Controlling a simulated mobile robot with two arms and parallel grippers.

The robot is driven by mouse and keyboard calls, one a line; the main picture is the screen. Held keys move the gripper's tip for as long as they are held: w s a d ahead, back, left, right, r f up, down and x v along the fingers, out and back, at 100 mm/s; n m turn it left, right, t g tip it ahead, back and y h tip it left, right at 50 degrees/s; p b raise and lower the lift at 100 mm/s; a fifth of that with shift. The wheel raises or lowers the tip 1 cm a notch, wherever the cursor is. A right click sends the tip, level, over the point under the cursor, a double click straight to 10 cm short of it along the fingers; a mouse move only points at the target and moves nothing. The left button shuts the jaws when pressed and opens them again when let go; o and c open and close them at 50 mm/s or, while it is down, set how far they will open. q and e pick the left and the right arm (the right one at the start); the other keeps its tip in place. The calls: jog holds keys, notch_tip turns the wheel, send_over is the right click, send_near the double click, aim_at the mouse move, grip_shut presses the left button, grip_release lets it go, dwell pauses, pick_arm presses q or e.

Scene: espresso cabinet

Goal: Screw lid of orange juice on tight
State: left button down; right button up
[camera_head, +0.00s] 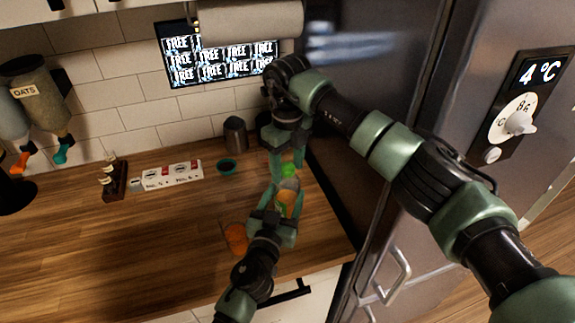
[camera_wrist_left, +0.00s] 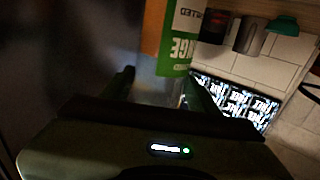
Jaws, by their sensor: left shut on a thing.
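The orange juice bottle (camera_head: 286,197) is at the right end of the counter, with an orange body and a bright green lid (camera_head: 289,170). My left gripper (camera_head: 284,203) reaches in from the front and is shut on the bottle. The green and white label of the bottle (camera_wrist_left: 183,45) shows beyond the left fingers in the left wrist view. My right gripper (camera_head: 285,161) points down from above at the lid, with its fingers close to it. I cannot tell whether they touch or grip it. The lid's seating is too small to judge.
An orange cup (camera_head: 236,238) stands left of my left gripper. A white labelled box (camera_head: 172,176) and a bottle rack (camera_head: 114,181) are farther left. The fridge (camera_head: 375,130) bounds the right. The front-left counter is clear.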

jog(key=shift+r, duration=2.3)
jog(key=o, duration=0.6)
jog(key=shift+c, duration=0.2)
notch_tip(320, 180, up, 12)
